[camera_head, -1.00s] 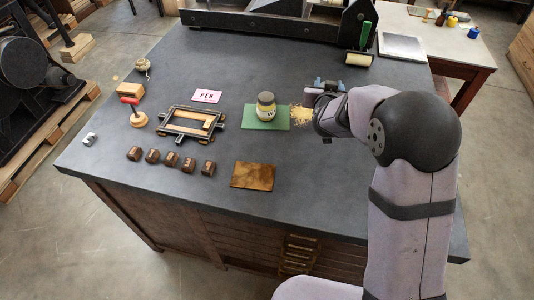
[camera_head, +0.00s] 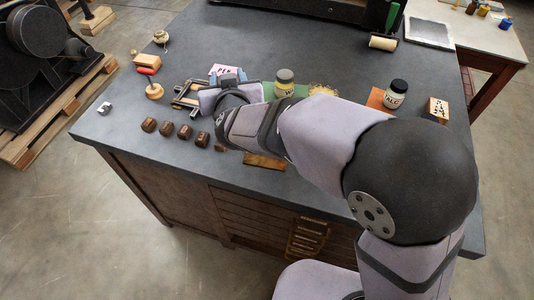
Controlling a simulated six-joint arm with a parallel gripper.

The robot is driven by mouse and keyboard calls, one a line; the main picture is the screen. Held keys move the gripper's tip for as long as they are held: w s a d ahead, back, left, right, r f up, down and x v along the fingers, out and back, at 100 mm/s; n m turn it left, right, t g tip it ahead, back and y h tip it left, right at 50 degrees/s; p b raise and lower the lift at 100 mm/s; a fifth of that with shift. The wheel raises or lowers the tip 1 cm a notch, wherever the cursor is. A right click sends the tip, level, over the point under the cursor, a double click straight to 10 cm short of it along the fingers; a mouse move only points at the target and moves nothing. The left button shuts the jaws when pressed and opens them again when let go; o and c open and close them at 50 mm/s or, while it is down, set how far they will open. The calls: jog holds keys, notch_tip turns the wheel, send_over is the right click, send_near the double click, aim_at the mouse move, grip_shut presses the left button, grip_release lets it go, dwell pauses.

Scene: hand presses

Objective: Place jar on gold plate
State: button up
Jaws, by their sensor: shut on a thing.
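A jar (camera_head: 284,80) with a grey lid and a pale yellowish body stands upright on a green plate (camera_head: 270,90). A second jar (camera_head: 395,93), black-lidded and labelled, stands on an orange-brown plate (camera_head: 376,99) further right. My gripper (camera_head: 226,84) is left of the first jar, over the right part of a dark metal frame. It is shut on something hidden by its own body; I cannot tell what. The first jar stands apart from it.
Several dark brown blocks (camera_head: 167,129) stand in a row near the front edge. A block with writing (camera_head: 438,108) stands at the right.

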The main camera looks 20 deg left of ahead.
jog(key=s, duration=0.2)
jog(key=shift+s+d+f+m+h, duration=0.3)
jog(key=shift+s+d+f, duration=0.05)
jog(key=shift+d+f, duration=0.05)
jog(key=w+d+f+m+t+h, duration=0.1)
jog(key=d+f+m+t+h, duration=0.2)
jog(key=d, duration=0.8)
jog(key=shift+g+h, duration=0.5)
jog(key=shift+g, duration=0.2)
jog(key=shift+w+a+f+b, duration=0.1)
jog(key=shift+a+f+b, duration=0.1)
jog(key=shift+f, duration=2.25)
jog(key=shift+a+f+b, duration=0.1)
jog(key=shift+a+f, duration=0.05)
jog(key=shift+f, duration=2.3)
jog(key=shift+f, duration=0.15)
jog(key=o, duration=1.2)
jog(key=shift+o, duration=0.2)
